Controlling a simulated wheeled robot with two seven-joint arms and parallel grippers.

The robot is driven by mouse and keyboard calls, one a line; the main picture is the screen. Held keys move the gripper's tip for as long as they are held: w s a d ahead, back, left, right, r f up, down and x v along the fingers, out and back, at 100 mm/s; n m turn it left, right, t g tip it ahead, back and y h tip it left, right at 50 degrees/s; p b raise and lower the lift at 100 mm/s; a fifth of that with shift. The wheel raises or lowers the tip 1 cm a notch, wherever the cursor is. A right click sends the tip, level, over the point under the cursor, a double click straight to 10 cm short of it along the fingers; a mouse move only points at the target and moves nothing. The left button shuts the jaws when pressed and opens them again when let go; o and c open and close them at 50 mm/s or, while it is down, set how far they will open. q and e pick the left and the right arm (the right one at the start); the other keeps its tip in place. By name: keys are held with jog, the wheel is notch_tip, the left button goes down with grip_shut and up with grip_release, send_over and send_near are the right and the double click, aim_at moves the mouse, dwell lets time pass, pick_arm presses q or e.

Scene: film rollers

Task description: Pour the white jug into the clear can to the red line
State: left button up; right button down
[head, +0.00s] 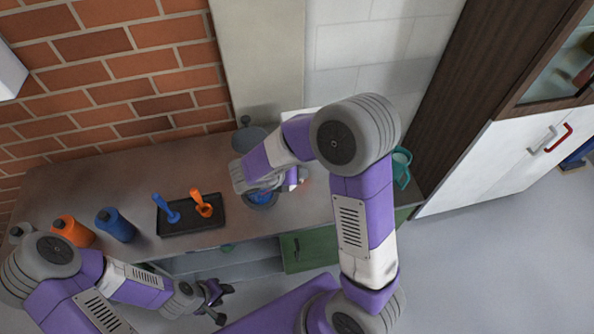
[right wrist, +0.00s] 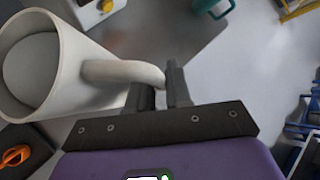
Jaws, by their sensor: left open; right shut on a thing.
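The white jug (right wrist: 82,85) fills the left of the right wrist view, with its round mouth toward the camera and a plain grey inside. My right gripper (right wrist: 158,88) is shut on the jug's handle (right wrist: 120,72). In the head view my right arm reaches over the counter and hides most of the jug and gripper. A round blue-looking vessel (head: 262,199) shows partly below that hand; I cannot tell whether it is the clear can. No red line is visible. My left gripper (head: 218,301) is open and empty, in front of the counter.
On the counter (head: 140,177) a black tray (head: 190,223) holds a blue tool (head: 165,208) and an orange tool (head: 202,204). A blue bottle (head: 115,225) and orange bottle (head: 73,231) stand left. A teal handled vessel (head: 401,168) stands right; a grey round thing (head: 250,138) is behind.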

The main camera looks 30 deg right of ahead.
jog(key=shift+w+r+n+g+h+p, duration=0.1)
jog(key=shift+r+n+g+h+p, duration=0.45)
jog(key=shift+r+p, duration=1)
jog(key=shift+f, duration=0.4)
jog(key=shift+w+a+r+n+g+h+p, duration=0.2)
jog(key=shift+r+g+p, duration=0.35)
jog(key=shift+p, duration=0.85)
jog(key=shift+w+a+r+n+g+h+p, duration=0.25)
jog(key=shift+r+p, duration=0.35)
jog(key=shift+p, duration=0.75)
dwell(3.3)
